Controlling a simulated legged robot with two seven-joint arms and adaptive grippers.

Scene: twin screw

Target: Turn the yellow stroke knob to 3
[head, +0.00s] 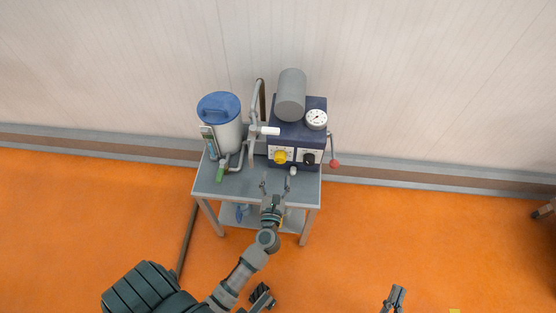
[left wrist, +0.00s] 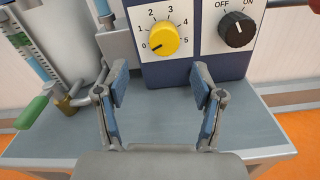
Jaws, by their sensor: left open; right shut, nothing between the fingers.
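The yellow stroke knob (head: 280,157) is on the white front panel of a dark blue machine. My left gripper (head: 276,182) is open in front of the panel, over the metal table. In the left wrist view its fingers (left wrist: 159,88) are spread below the knob, apart from it and empty. My right gripper (head: 396,294) is shut and empty, low in the head view, away from the machine.
A black ON/OFF knob (left wrist: 237,29) is right of the yellow one. A red-tipped lever (head: 335,163) stands out at the machine's right side. A blue-lidded tank (head: 223,126) with pipes and a green handle (head: 220,173) is left. The front tabletop (left wrist: 160,121) is mostly bare.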

